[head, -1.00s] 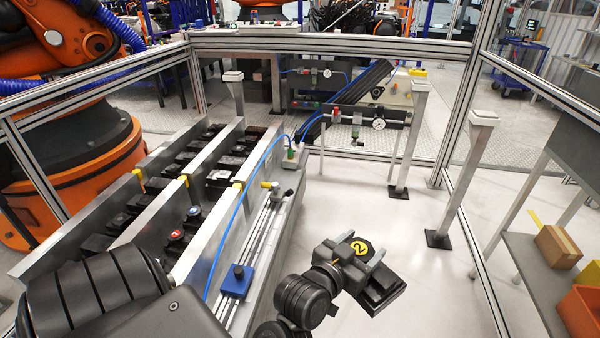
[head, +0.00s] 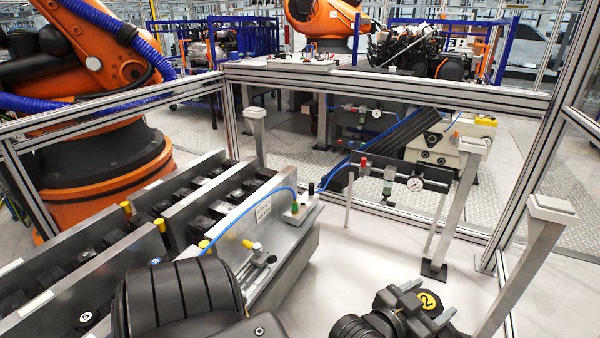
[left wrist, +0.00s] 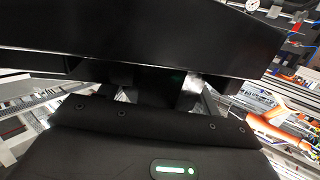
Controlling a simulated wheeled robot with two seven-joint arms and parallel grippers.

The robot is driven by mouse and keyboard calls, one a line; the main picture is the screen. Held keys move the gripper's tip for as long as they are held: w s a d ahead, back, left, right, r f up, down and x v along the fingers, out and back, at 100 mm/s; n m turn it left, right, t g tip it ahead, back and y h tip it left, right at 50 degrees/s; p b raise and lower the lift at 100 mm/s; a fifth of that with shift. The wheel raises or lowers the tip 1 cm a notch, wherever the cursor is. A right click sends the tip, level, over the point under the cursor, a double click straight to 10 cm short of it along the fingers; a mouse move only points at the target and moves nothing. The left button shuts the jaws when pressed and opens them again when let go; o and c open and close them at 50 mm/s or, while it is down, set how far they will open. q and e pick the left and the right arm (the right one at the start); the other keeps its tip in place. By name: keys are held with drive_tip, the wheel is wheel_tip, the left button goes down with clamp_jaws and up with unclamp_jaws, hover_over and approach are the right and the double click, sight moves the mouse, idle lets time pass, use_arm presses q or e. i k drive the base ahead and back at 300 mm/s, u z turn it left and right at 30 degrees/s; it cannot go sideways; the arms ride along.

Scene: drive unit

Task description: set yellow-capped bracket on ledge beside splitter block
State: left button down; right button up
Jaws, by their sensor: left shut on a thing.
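The yellow-capped bracket (head: 428,299), a black part with a round yellow cap marked 2, is at the lower right of the head view. My left gripper (head: 427,304) is shut on it, with light grey fingers either side of the cap. Its lower part is cut off by the picture edge. A black body, apparently the bracket (left wrist: 150,35), fills the top of the left wrist view. My right gripper is not in view.
Metal channels (head: 185,225) holding several black parts stand at left. A gauge panel (head: 400,172) on legs stands behind. A post (head: 530,245) rises right of the gripper, near the cell frame. White floor (head: 350,265) lies open between ledge and gripper.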

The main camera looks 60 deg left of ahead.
sight(282, 236)
drive_tip(key=u, duration=1)
drive_tip(key=i, duration=3.85)
drive_tip(key=u, duration=3)
